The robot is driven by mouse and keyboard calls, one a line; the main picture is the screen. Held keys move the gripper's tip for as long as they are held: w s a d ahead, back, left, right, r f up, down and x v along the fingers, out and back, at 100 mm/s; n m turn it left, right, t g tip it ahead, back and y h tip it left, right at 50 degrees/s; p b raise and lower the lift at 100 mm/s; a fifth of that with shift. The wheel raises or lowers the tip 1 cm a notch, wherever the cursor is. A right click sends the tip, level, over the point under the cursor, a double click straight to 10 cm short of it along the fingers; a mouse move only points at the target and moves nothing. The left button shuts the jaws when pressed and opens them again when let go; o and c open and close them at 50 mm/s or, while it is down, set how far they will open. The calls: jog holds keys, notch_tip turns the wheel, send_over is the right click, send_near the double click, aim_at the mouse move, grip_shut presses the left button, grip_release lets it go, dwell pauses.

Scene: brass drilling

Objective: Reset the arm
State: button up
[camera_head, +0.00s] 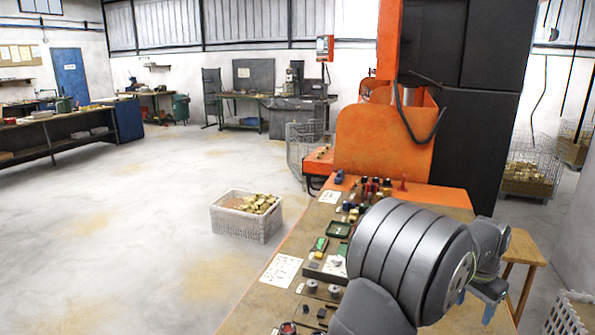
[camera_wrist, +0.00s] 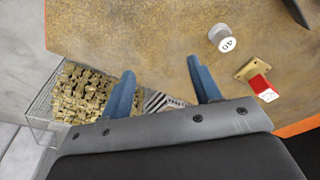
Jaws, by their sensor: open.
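My gripper (camera_wrist: 162,84) shows in the wrist view with its two blue fingers spread wide and nothing between them. It hangs above the edge of the brown worktable (camera_wrist: 120,25). In the head view my arm is folded over the right end of the worktable (camera_head: 262,318), and my gripper (camera_head: 474,300) points down at the lower right with its blue fingertips partly visible.
In the wrist view a wire basket of brass parts (camera_wrist: 78,97) stands below the table edge. A white-topped cylinder (camera_wrist: 225,40) and a brass part with a red block (camera_wrist: 262,87) are on the table. The orange drilling machine (camera_head: 385,138) stands behind the table.

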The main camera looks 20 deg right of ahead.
jog(key=a, duration=1)
jog(key=shift+n, duration=0.4)
jog(key=w+f, duration=0.2)
jog(key=w, duration=0.1)
jog(key=w+f, duration=0.3)
jog(key=w, duration=0.1)
jog(key=w+f, duration=0.2)
jog(key=w, duration=0.2)
jog(key=shift+w+d+f, duration=0.2)
jog(key=shift+d+f, duration=0.05)
jog(key=shift+d, duration=0.05)
jog(key=shift+f, duration=0.95)
jog(key=shift+r, duration=0.1)
jog(key=shift+r, duration=0.3)
jog(key=s+r, duration=0.8)
jog(key=s, duration=0.3)
jog(key=shift+s+d+r, duration=0.1)
jog(key=shift+d+r, duration=0.05)
jog(key=shift+d, duration=1.05)
jog(key=shift+s+d+r, duration=0.1)
jog(key=shift+d, duration=1.05)
